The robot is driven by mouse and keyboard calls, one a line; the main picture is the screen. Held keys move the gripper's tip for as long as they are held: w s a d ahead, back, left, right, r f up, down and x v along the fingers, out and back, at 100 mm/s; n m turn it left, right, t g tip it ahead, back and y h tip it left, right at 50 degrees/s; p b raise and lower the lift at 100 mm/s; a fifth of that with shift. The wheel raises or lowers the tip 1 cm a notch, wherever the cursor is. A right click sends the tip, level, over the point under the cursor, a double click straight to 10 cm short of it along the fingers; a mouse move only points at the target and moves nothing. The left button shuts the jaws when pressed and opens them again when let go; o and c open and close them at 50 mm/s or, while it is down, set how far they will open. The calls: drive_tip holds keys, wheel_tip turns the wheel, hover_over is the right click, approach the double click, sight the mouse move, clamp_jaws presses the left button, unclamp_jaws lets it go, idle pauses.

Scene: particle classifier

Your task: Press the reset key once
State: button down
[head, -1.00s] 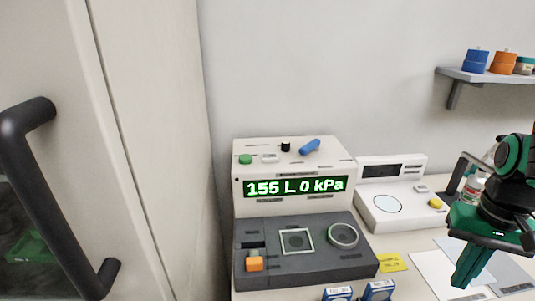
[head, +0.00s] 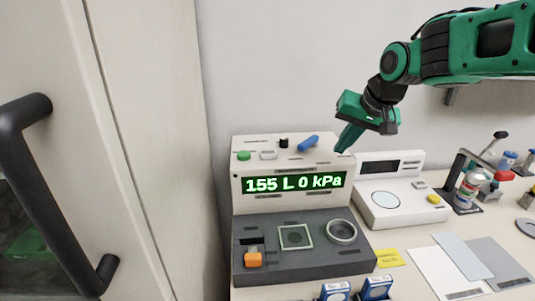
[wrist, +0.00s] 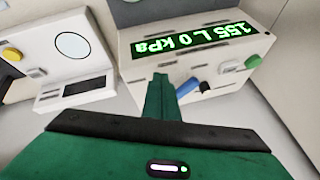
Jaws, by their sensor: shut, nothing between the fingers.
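The particle classifier (head: 355,245) is a white and dark grey machine whose green display (head: 293,182) reads "155 L 0 kPa". On its top panel are a green button (head: 243,155), a flat white key (head: 268,155), a black knob (head: 284,143) and a blue lever (head: 308,143). The labels are too small to read, so I cannot tell which one is the reset key. My gripper (head: 344,149) is shut and empty, in the air near the machine's upper right corner, right of the blue lever. In the wrist view its fingers (wrist: 160,80) point toward the machine, and the blue lever (wrist: 187,87) shows beside them.
A white balance-like device (head: 400,205) with a yellow button stands to the right. Blue boxes (head: 376,288), a yellow note (head: 389,258) and papers lie in front. A tall cabinet with a dark handle (head: 45,200) stands at the left. The wall is behind.

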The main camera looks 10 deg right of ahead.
sight(271, 154)
drive_tip(key=w+a+r+y, duration=0.1)
drive_tip(key=w+a+r, duration=0.2)
drive_tip(key=a, duration=0.5)
drive_tip(key=w+a+r+n+t+y, duration=0.1)
drive_tip(key=w+a+r, duration=0.3)
drive_tip(key=a, duration=0.5)
drive_tip(key=shift+w+a+n+y, duration=0.25)
drive_tip(key=shift+w+y, duration=0.25)
drive_tip(key=shift+y, duration=0.3)
drive_tip(key=shift+d, duration=0.1)
drive_tip(key=shift+f, duration=4.4)
drive_tip(key=shift+f, duration=0.15)
drive_tip(key=shift+s+f, duration=0.1)
drive_tip(key=shift+f, duration=0.15)
drive_tip(key=shift+f, duration=0.85)
drive_tip(key=shift+r, duration=1.3)
